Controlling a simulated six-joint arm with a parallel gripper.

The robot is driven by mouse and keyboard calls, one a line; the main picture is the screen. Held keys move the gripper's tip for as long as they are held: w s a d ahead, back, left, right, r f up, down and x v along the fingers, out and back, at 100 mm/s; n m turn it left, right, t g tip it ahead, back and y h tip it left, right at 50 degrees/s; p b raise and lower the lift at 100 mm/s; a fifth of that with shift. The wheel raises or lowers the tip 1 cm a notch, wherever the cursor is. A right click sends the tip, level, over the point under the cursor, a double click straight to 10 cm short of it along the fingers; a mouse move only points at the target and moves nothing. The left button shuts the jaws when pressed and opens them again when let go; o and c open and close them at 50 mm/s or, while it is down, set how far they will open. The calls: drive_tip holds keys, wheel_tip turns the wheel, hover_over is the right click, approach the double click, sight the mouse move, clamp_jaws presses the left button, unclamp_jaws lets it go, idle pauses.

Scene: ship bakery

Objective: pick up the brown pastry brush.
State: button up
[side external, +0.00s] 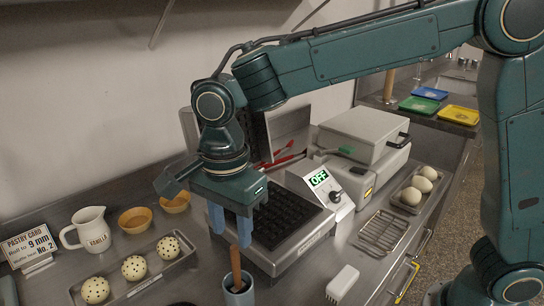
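A brown handle (236,268), which looks like that of the brown pastry brush, stands nearly upright in a grey-blue cup (239,293) at the bottom of the view. The cup hides the lower end, so I cannot see any bristles. My gripper (230,236) points down with its two blue fingers apart and nothing held between them. The fingertips are close to the top of the handle. I cannot tell from this one view whether they touch it.
A wire rack (382,231) and a white scraper-like tool (342,283) are to the right. A tray of speckled balls (134,268), a jug (88,230) and two small bowls (135,220) are left.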

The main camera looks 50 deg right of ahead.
sight(233, 244)
drive_tip(key=shift+f, duration=1.8)
drive_tip(key=shift+d+f, duration=0.1)
drive_tip(key=shift+f, duration=2.5)
clamp_jaws()
